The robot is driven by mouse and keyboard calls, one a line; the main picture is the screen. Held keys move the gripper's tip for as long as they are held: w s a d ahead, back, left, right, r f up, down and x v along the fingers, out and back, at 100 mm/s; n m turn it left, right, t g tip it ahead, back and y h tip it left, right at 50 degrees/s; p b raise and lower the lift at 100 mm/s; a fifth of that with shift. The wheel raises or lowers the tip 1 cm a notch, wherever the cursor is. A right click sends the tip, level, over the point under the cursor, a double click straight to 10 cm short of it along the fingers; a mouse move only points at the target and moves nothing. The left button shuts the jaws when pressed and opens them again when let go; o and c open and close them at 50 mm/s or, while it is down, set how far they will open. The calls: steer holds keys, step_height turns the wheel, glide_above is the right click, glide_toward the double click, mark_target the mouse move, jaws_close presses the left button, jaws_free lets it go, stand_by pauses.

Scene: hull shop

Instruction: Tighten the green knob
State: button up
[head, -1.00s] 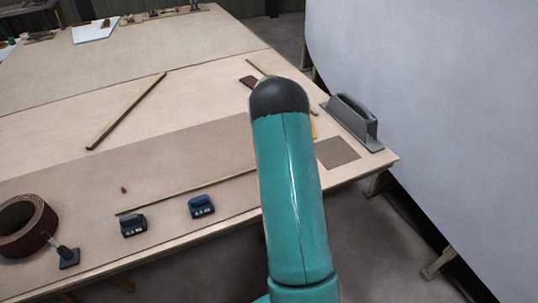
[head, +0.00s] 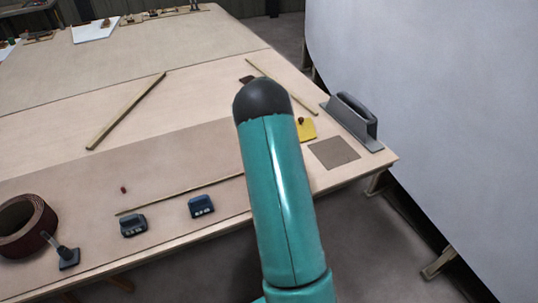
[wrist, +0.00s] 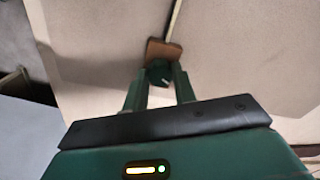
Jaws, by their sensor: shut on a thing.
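The green knob (wrist: 159,71) is dark green and sits between my fingertips in the wrist view, at the near edge of a small brown block (wrist: 164,50). My gripper (wrist: 160,80) is shut on the knob, with a finger on each side of it. In the head view a dark brown block (head: 246,79) shows just beyond my arm's black joint. My arm hides the knob and gripper there.
On the bench (head: 200,100) are a yellow piece (head: 307,130), a brown square sheet (head: 334,153), a grey handled tool (head: 354,120), thin wooden strips, two blue-black handled blocks (head: 202,206) (head: 133,225) and a tape roll (head: 26,228). A large pale hull (head: 440,90) stands right.

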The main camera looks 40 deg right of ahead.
stand_by(0.3)
steer(key=o, duration=1)
step_height(320, 180, up, 14)
steer(key=shift+f, duration=0.1)
